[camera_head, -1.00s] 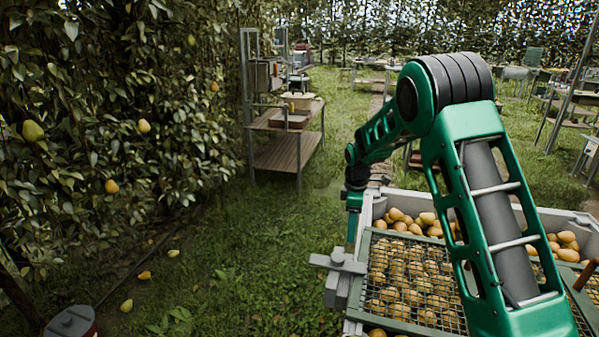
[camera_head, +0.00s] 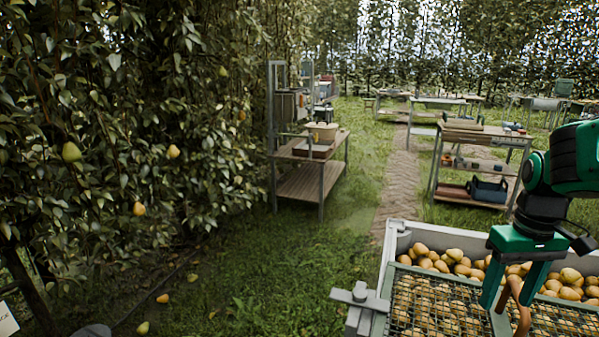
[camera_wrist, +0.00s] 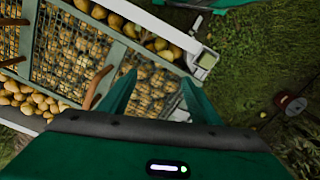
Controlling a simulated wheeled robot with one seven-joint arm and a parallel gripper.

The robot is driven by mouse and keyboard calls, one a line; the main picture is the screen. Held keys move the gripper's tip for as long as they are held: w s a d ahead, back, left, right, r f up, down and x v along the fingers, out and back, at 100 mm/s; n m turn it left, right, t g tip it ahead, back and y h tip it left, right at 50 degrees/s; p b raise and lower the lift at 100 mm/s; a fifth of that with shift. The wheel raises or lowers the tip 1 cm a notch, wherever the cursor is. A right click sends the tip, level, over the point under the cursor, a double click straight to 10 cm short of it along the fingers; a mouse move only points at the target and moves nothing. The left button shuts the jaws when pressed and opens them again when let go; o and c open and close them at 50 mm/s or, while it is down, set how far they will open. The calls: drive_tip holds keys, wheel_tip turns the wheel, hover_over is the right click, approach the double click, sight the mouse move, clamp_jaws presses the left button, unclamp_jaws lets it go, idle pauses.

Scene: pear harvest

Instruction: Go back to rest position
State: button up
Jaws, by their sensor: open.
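My green gripper (camera_head: 515,275) is at the right of the head view, pointing down over the pear crate (camera_head: 398,240). Its two fingers are apart, and no pear shows between them. In the wrist view the fingers (camera_wrist: 160,95) are spread above the crate's wire mesh lid (camera_wrist: 75,55). The crate holds many yellow-orange pears (camera_head: 445,258), some along the open back strip and others under the mesh. A curved brown handle (camera_head: 518,300) on the lid shows close to the fingers in the head view. I cannot tell whether they touch it.
A tree wall with hanging pears (camera_head: 71,152) fills the left. Fallen pears (camera_head: 163,298) lie on the grass beneath. A wooden shelf table (camera_head: 312,180) stands in the middle, another table (camera_head: 480,135) behind the crate.

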drive_tip(key=s+f+m, duration=0.1)
drive_tip(key=s+m, duration=0.5)
drive_tip(key=s, duration=1)
drive_tip(key=shift+f, duration=0.1)
drive_tip(key=shift+c, duration=0.5)
